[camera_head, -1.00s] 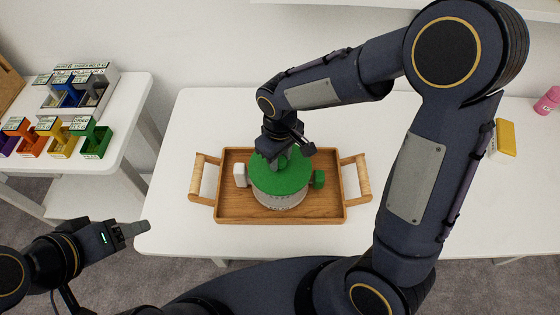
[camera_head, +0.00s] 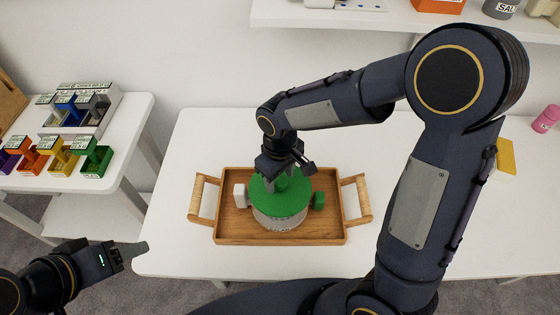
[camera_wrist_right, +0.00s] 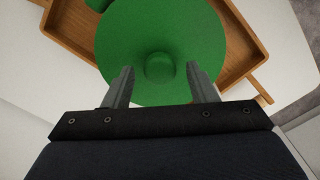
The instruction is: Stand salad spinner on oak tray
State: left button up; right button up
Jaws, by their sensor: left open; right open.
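The salad spinner (camera_head: 280,207) has a green lid with a knob and a pale bowl. It stands upright inside the oak tray (camera_head: 232,236), on its floor near the middle. My right gripper (camera_head: 281,177) is over the lid; in the right wrist view (camera_wrist_right: 160,84) its fingers are spread on both sides of the green knob (camera_wrist_right: 160,67), with gaps between. The spinner's lid (camera_wrist_right: 130,35) fills much of that view. My left gripper (camera_head: 140,248) is empty beside the front left of the table, its jaws seen edge-on.
The tray has a handle at each end and lies on the white table (camera_head: 420,140). A yellow block (camera_head: 506,156) and pink bottle (camera_head: 546,118) are far right. A side table with coloured holders (camera_head: 97,158) stands left.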

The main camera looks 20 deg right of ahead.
notch_tip(320, 180, up, 11)
jog(key=s+d+m+t+y, duration=0.2)
jog(key=s+d+m, duration=0.2)
jog(key=s, duration=0.4)
jog(key=s+d+m+t+y, duration=0.1)
jog(key=s+d+m+t, duration=0.2)
jog(key=s, duration=0.5)
jog(key=shift+s+d+r+m+t+y, duration=0.15)
jog(key=shift+d+r+m+t+y, duration=0.25)
jog(key=shift+d, duration=0.7)
jog(key=shift+f, duration=0.1)
